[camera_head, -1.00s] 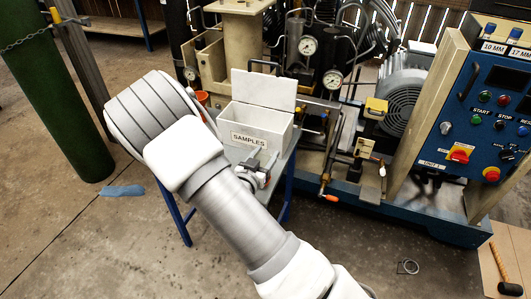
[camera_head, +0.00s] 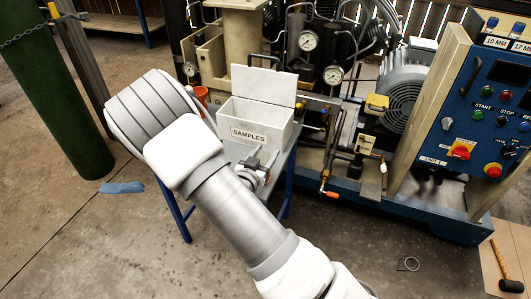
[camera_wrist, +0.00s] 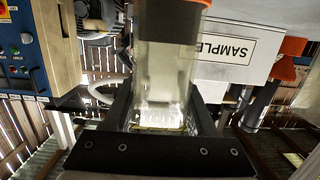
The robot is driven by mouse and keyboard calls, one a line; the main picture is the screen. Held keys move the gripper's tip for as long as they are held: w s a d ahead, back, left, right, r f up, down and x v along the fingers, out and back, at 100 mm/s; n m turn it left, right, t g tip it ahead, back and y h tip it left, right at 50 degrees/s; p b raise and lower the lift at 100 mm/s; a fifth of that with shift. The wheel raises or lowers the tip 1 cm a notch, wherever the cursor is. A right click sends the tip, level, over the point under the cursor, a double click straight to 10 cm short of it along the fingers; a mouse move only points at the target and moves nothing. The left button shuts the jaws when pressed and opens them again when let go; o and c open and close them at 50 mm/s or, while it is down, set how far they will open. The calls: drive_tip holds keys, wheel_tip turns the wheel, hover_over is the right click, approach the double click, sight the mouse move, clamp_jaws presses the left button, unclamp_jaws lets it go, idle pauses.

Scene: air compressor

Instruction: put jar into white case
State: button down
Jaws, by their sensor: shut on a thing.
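The white case (camera_head: 257,117) with a SAMPLES label stands on a small blue-legged table, its lid open and raised at the back. It also shows upside down in the wrist view (camera_wrist: 262,68). My gripper (camera_wrist: 165,112) is shut on the jar (camera_wrist: 165,65), a clear cylinder with a dark end, which appears in front of the case's labelled face. In the head view my gripper (camera_head: 254,166) is at the case's near side, outside it. My arm partly covers the gripper and the table there, and I cannot make out the jar in that view.
An orange cup (camera_head: 202,95) is left of the case. Compressor pipes and gauges (camera_head: 308,41) stand close behind it. A blue control panel (camera_head: 487,105) is at the right and a green cylinder (camera_head: 50,95) at the left. The front floor is mostly clear.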

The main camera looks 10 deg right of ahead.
drive_tip(key=shift+f, duration=0.25)
drive_tip(key=shift+c, duration=0.6)
unclamp_jaws()
drive_tip(key=shift+a, duration=0.1)
drive_tip(key=shift+p+v, duration=0.5)
drive_tip(key=shift+v, duration=3.45)
